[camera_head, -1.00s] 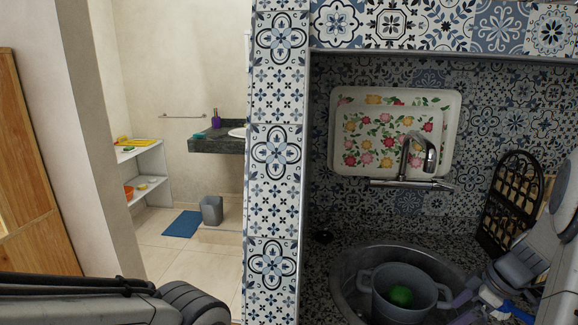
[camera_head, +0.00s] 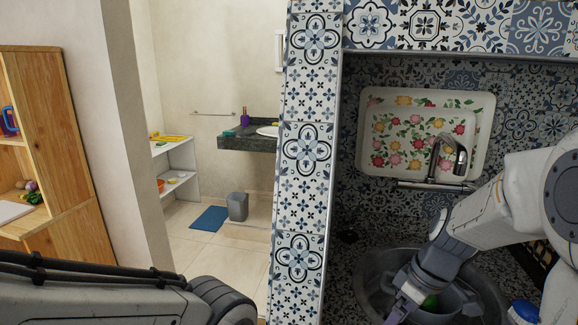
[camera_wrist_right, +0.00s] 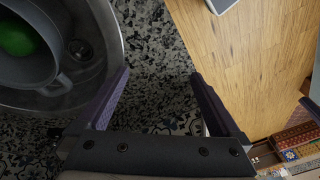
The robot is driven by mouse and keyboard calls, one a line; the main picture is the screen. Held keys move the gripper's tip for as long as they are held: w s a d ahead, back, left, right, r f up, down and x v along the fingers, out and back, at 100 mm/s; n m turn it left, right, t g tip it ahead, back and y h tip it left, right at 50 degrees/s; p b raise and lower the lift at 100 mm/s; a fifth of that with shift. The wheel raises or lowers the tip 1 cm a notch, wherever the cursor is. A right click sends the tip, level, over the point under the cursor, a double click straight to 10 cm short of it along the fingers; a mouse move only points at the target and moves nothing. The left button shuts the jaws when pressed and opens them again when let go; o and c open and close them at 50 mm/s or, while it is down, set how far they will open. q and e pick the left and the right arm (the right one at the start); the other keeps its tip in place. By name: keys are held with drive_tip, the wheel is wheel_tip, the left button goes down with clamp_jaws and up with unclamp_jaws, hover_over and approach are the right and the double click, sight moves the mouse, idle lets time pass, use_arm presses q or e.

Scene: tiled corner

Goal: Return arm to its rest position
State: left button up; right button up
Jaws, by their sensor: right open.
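My right arm (camera_head: 500,205) reaches in from the right across the front of the sink. Its gripper (camera_wrist_right: 160,76) is open, with nothing between its purple fingers, above the speckled counter beside the sink. In the head view the gripper is partly seen at the bottom edge, in front of the pot. My left arm (camera_head: 100,295) lies along the bottom left of the head view; its gripper is out of view.
A grey pot (camera_wrist_right: 66,22) with a green round thing (camera_wrist_right: 17,36) inside stands in the metal sink (camera_wrist_right: 112,45). A faucet (camera_head: 447,160) and a flowered tray (camera_head: 375,165) are behind. A tiled pillar (camera_head: 305,200) stands left of the sink.

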drive_tip(key=s+a+r+h, duration=0.1)
drive_tip(key=s+a, duration=1.5)
drive_tip(key=s, duration=0.2)
drive_tip(key=shift+r+m+g+h, duration=0.3)
drive_tip(key=shift+m+g+h, duration=0.1)
